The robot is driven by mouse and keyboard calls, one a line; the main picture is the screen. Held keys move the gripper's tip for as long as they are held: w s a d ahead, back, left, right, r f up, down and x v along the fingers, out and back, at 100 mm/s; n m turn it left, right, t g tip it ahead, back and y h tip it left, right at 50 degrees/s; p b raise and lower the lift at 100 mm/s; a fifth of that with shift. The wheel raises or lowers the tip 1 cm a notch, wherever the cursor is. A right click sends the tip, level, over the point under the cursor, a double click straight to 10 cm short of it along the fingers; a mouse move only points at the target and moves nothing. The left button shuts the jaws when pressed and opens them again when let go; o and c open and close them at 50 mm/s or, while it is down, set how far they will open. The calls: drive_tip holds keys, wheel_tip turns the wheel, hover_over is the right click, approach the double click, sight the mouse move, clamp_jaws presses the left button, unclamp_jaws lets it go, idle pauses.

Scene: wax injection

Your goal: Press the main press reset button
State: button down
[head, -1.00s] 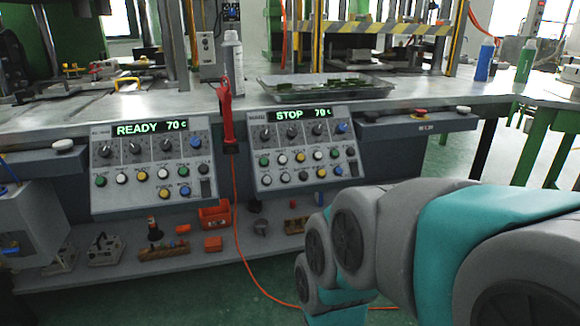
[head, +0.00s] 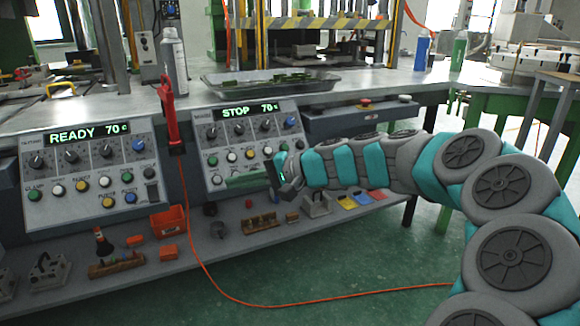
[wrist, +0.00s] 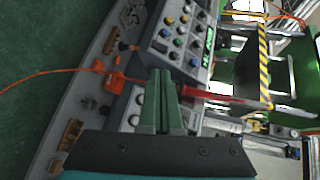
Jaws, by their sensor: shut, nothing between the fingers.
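The right control panel (head: 208,127) reads STOP 70 c in the head view. It carries knobs and rows of coloured buttons. Its small labels are too blurred to tell which is the reset button.
The left panel (head: 70,160) reads READY 70 c. A red tool (head: 169,115) with an orange cord hangs between the panels. A lower shelf (head: 215,255) holds small parts and an orange bin (head: 168,222). A red-topped button (head: 365,103) is on the ledge at right.

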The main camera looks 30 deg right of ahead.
drive_tip(key=w+d+m+t+h, duration=0.1)
drive_tip(key=w+d+m+t, duration=0.1)
drive_tip(key=d, duration=0.8)
drive_tip(key=w+d+m+t+h, duration=0.2)
drive_tip(key=w+d+m+t, duration=0.1)
drive_tip(key=d, duration=0.8)
drive_tip(key=shift+w+d+m+t, duration=0.15)
drive_tip(key=shift+d+m+t, duration=0.1)
drive_tip(key=shift+m+t, duration=0.75)
drive_tip(key=w+f+b, duration=0.2)
drive_tip(key=w+f, duration=0.3)
drive_tip(key=w, duration=0.1)
drive_tip(key=shift+w+f, duration=0.3)
drive_tip(key=shift+w, duration=0.1)
drive_tip(key=shift+w+d+f, duration=0.1)
drive_tip(key=shift+w+f, duration=0.1)
drive_tip(key=shift+w, duration=0.15)
